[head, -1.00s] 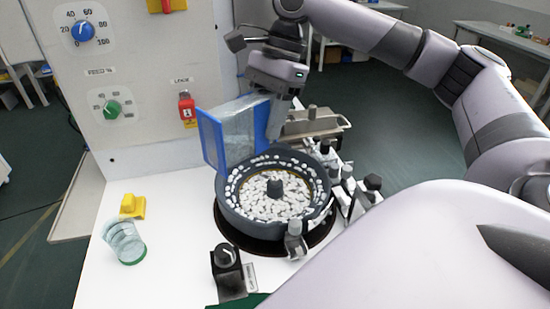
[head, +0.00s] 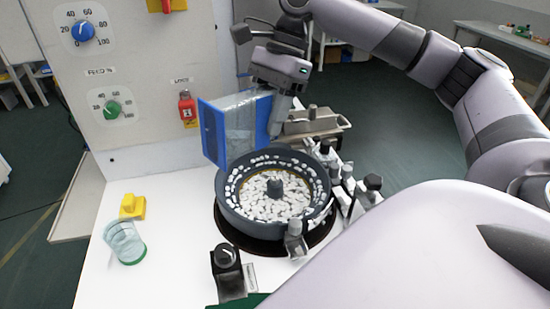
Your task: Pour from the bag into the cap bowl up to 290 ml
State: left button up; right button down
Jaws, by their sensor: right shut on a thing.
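The cap bowl (head: 234,211) is a round dark grey bowl with a central hub, at the middle of the white table. Many small white caps lie in it and along its inner ledge. The bag (head: 236,127) is clear with blue edges and is held tilted above the bowl's back left rim. My right gripper (head: 274,128) is shut on the bag's right blue edge. Its fingertips are partly hidden. I see no caps falling. My left gripper is not in view.
A clear cup with a green rim (head: 125,243) and a yellow block (head: 132,206) are on the table at left. Black clamps (head: 228,272) and a metal chute (head: 312,122) stand close around the bowl. A panel with dials (head: 130,75) rises behind.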

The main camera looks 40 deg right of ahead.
jog(key=shift+d+r+y, duration=0.15)
jog(key=shift+r+y, duration=0.15)
dwell(0.9)
